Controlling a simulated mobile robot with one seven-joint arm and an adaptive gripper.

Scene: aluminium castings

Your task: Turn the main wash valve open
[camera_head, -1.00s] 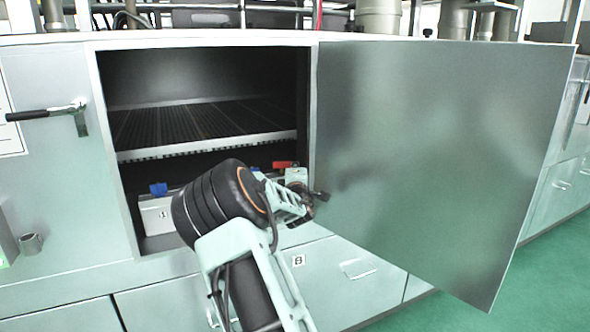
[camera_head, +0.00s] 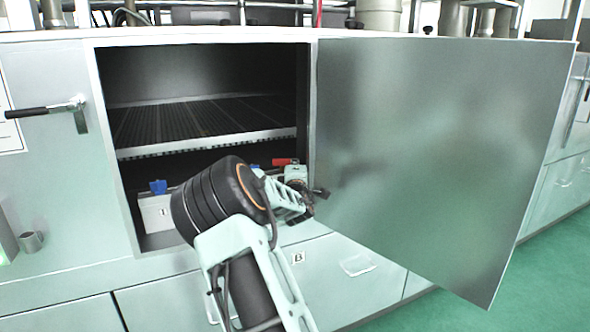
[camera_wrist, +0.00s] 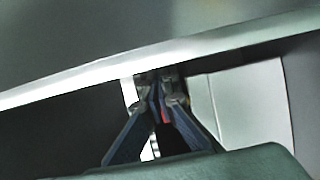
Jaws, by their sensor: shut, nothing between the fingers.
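A red valve handle (camera_head: 284,162) shows in the low right part of the open cabinet, just above and behind my wrist. A blue valve handle (camera_head: 158,187) stands at the low left, above a white box marked 1. No label shows which one is the main wash valve.
The cabinet door (camera_head: 440,150) is swung wide open close to the right of my wrist. A grated shelf (camera_head: 200,122) lies above my gripper. The white box (camera_head: 155,214) stands at the cabinet's lower left. A black-handled lever (camera_head: 45,111) is on the left panel.

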